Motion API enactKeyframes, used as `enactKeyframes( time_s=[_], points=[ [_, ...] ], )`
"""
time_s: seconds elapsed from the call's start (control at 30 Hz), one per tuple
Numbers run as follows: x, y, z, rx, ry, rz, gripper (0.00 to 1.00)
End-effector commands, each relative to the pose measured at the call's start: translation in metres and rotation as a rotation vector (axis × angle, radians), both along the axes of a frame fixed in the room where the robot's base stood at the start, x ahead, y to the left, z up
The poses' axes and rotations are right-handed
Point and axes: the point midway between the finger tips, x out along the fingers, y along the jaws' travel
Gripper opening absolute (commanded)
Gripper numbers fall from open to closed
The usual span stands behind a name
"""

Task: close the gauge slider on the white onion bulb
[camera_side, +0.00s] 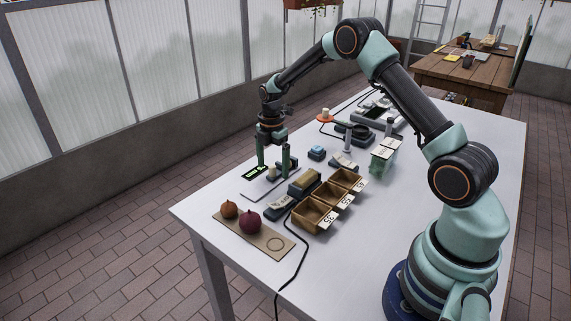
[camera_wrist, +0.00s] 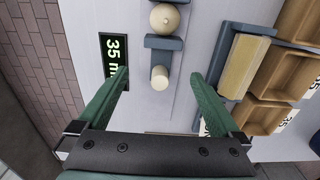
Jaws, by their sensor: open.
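The white onion bulb (camera_wrist: 165,18) lies in the gauge, near the top of the wrist view. A blue-grey slider jaw (camera_wrist: 172,42) is just below it there; I cannot tell whether they touch. A pale round slider knob (camera_wrist: 160,78) stands below the jaw. The gauge display (camera_wrist: 113,48) reads 35 and a partly covered unit. My gripper (camera_wrist: 160,76) is open and empty, its green fingers on either side of the knob and apart from it. In the side view my gripper (camera_side: 274,164) points down over the gauge, partly hiding it.
A brown board (camera_side: 258,241) holds an orange bulb (camera_side: 229,210), a dark red bulb (camera_side: 250,222) and an empty ring mark. Numbered wooden bins (camera_side: 312,215) stand to the right of the gauge. A black cable (camera_side: 299,262) crosses the table. Other devices stand further back.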

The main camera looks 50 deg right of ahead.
Motion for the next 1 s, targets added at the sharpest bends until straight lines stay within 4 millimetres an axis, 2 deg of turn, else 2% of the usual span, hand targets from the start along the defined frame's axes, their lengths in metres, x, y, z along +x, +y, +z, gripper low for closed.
enactKeyframes(
  time_s=[0.17,1.0],
  points=[
    [0.0,0.0,0.003,0.0,0.0,0.0,1.0],
    [0.0,0.0,0.063,0.0,-0.001,0.0,1.0]
  ],
)
